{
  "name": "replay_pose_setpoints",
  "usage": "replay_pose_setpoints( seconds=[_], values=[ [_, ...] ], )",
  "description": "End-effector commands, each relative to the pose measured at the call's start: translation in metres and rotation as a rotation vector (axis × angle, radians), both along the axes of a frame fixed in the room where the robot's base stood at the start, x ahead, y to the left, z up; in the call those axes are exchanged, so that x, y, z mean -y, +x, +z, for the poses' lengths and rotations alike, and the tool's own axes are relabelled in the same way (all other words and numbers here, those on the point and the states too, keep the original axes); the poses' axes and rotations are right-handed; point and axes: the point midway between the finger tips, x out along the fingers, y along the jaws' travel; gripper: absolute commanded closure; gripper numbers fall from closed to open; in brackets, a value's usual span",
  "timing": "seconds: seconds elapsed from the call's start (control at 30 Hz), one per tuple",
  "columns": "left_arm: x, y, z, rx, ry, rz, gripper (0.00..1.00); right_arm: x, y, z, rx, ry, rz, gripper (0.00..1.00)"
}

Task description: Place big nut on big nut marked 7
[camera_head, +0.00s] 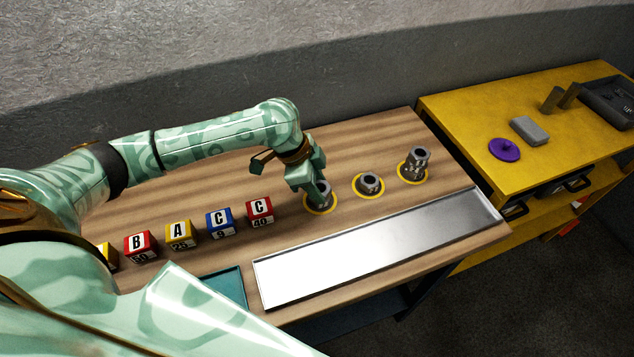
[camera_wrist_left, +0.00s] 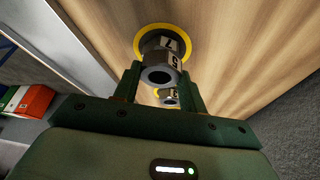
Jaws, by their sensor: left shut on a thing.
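My left gripper (camera_head: 308,178) is over the leftmost yellow ring (camera_head: 320,211) on the wooden bench. In the left wrist view its two fingers (camera_wrist_left: 162,75) are shut on a grey big nut (camera_wrist_left: 173,62), whose label looks like a 5. Directly beyond it, in line with it, is the big nut marked 7 (camera_wrist_left: 168,43), inside the ring. The two nuts look stacked and touching, though a thin gap cannot be ruled out. In the head view the fingers partly hide this grey stack (camera_head: 321,196). My right gripper is not in view.
A single grey nut (camera_head: 369,183) stands in the middle ring. A taller grey stack (camera_head: 415,164) stands in the right ring. Several lettered cubes (camera_head: 260,211) line the bench to the left. A metal tray (camera_head: 375,244) lies along the front. A yellow cabinet (camera_head: 465,118) stands at right.

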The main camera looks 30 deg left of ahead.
Motion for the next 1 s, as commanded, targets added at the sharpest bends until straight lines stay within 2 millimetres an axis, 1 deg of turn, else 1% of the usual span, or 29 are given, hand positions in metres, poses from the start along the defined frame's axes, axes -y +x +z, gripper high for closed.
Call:
replay_pose_setpoints(
  seconds=[0.03, 0.07, 0.1, 0.37, 0.47, 0.57, 0.8, 0.9, 1.0],
  values=[
    [0.000, 0.000, 0.000, -0.001, 0.000, 0.000, 0.50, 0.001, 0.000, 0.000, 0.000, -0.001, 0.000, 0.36],
    [0.000, 0.000, 0.000, 0.000, 0.000, 0.000, 0.42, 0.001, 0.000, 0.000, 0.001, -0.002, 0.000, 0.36],
    [0.000, 0.000, 0.000, -0.001, 0.000, 0.000, 0.37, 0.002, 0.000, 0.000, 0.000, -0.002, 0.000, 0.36],
    [0.000, 0.000, 0.000, 0.000, 0.000, 0.000, 0.37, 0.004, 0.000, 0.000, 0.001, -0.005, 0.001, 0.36],
    [-0.002, -0.001, 0.008, 0.001, 0.001, -0.001, 0.37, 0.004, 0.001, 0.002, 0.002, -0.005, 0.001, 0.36],
    [-0.008, -0.003, 0.025, 0.002, 0.002, 0.000, 0.37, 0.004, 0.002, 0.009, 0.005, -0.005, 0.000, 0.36],
    [-0.028, -0.013, 0.079, 0.003, 0.003, 0.001, 0.37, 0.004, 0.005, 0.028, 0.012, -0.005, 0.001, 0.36],
    [-0.034, -0.016, 0.096, 0.001, 0.002, 0.001, 0.37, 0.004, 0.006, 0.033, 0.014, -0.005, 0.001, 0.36],
    [-0.038, -0.018, 0.107, 0.001, 0.000, 0.000, 0.37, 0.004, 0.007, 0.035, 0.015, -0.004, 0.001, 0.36]
  ],
)
